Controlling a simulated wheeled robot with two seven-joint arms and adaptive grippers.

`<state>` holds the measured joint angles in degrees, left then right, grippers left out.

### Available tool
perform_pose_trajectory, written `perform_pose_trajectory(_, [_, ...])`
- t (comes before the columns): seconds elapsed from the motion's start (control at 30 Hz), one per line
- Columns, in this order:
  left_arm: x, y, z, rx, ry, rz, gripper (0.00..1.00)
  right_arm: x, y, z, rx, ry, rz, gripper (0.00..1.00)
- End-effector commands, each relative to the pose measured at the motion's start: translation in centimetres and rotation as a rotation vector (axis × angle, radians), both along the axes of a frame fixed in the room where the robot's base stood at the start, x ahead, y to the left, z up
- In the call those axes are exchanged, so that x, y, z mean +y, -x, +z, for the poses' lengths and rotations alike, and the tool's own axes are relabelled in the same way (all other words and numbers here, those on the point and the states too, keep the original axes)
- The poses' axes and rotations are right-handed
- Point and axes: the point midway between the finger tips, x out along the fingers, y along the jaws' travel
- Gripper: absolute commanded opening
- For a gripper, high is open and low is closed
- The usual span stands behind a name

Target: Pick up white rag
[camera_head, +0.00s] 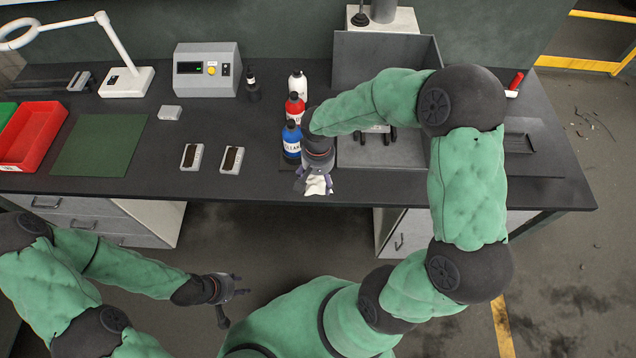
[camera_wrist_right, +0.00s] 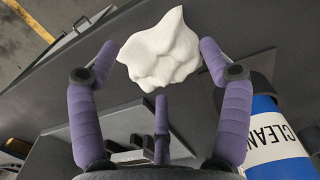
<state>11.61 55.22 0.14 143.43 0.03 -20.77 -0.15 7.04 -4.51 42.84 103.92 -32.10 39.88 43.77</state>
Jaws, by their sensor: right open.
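The white rag (camera_head: 318,185) lies crumpled near the front edge of the dark bench, just right of the blue bottle. In the right wrist view the rag (camera_wrist_right: 161,50) sits between and a little beyond my spread purple fingers. My right gripper (camera_head: 315,182) points down over the rag and is open; in the wrist view this gripper (camera_wrist_right: 160,55) has its fingers apart on both sides of it. Whether a finger touches the rag I cannot tell. My left gripper (camera_head: 231,290) is in front of the bench, low and away from the rag, with its fingers spread.
A blue bottle (camera_head: 292,143) stands close beside my right gripper, with a red bottle (camera_head: 296,108) and a white bottle (camera_head: 298,84) behind it. A grey metal box (camera_head: 387,148) stands to the right. Two small trays (camera_head: 231,160) lie left on the bench.

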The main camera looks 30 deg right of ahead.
Motion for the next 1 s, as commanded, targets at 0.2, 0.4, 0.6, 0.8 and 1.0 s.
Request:
perform_pose_trajectory(0.2, [0.00, 0.00, -0.20, 0.000, 0.000, 0.000, 0.40, -0.02, -0.07, -0.71, -0.002, 0.000, 0.000, 0.78])
perform_pose_trajectory(0.4, [0.00, 0.00, -0.18, 0.000, 0.000, 0.000, 0.40, -0.02, -0.06, -0.68, -0.002, 0.000, 0.000, 0.45])
perform_pose_trajectory(0.6, [0.00, 0.00, -0.18, 0.000, 0.000, 0.000, 0.40, -0.01, -0.05, -0.69, -0.001, 0.000, 0.000, 0.16])
perform_pose_trajectory(0.8, [0.00, 0.00, -0.19, 0.000, 0.000, 0.000, 0.40, -0.01, -0.04, -0.70, -0.001, 0.000, 0.000, 0.16])
perform_pose_trajectory(1.0, [0.00, 0.00, 0.02, 0.000, 0.000, 0.000, 0.40, -0.01, -0.06, -0.19, -0.002, 0.000, 0.000, 0.16])
